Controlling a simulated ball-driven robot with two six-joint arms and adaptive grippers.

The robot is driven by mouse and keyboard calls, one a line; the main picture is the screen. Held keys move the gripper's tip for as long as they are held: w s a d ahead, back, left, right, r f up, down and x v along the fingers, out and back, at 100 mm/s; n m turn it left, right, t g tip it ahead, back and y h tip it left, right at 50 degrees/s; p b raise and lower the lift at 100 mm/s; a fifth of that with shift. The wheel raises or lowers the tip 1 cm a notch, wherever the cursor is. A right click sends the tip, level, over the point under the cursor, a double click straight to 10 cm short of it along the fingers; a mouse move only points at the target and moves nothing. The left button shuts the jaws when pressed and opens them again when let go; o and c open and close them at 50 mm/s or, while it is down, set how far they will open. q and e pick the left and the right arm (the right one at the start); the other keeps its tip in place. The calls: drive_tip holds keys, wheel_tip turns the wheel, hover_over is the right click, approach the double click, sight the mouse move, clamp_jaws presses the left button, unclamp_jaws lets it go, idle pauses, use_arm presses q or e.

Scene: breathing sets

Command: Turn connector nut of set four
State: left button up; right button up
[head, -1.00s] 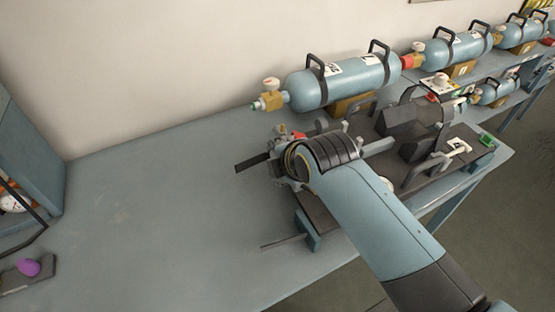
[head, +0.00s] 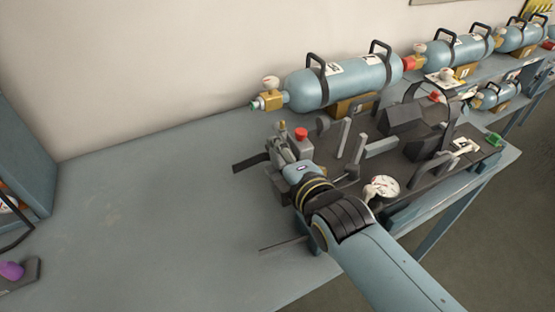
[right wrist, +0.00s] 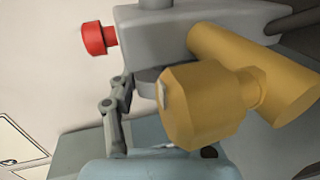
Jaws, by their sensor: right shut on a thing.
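A breathing set lies on a dark base plate (head: 425,170) on the table; I cannot read which number it carries. A brass connector nut with flat faces (right wrist: 205,108) is large in the right wrist view, in front of a brass cylinder (right wrist: 255,65) and a grey block (right wrist: 185,40). A red knob (right wrist: 98,38) sticks out of the block; it also shows in the head view (head: 301,133). My right gripper (head: 281,143) is at the left end of the set, shut on the nut. One finger shows left of the nut; the other is mostly hidden. My left gripper is out of view.
A blue cylinder (head: 345,80) with two black handles stands behind, with more cylinders (head: 458,50) further right. A round white gauge (head: 381,189) is close to my right arm. A purple knob (head: 11,270) is at the lower left.

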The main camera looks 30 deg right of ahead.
idle(0.3)
drive_tip(key=o, duration=1.2)
